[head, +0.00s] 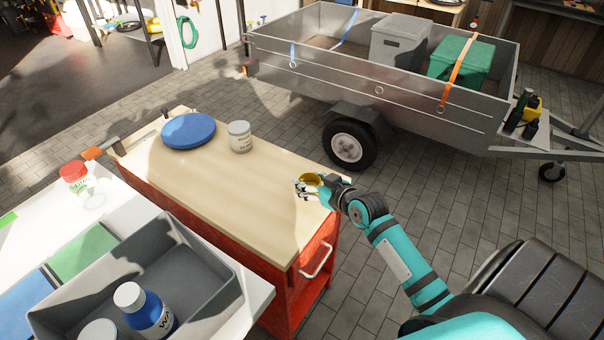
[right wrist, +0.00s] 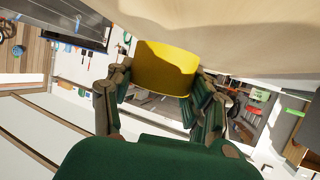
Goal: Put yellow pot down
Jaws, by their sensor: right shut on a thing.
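The yellow pot (head: 313,177) is at the right end of the wooden workbench top (head: 222,182) in the head view, mostly covered by my right gripper (head: 306,188). In the right wrist view, the yellow pot (right wrist: 165,68) sits between the fingers of my right gripper (right wrist: 163,88), which is shut on it. The pale wooden top (right wrist: 225,35) appears right beside the pot there. I cannot tell whether the pot touches the top. My left gripper is not in view.
A blue round lid-like disc (head: 188,130) and a grey-white jar (head: 240,136) stand toward the bench's far end. The middle of the top is clear. A grey crate (head: 205,262) with bottles is at the front left. A metal trailer (head: 400,95) stands behind.

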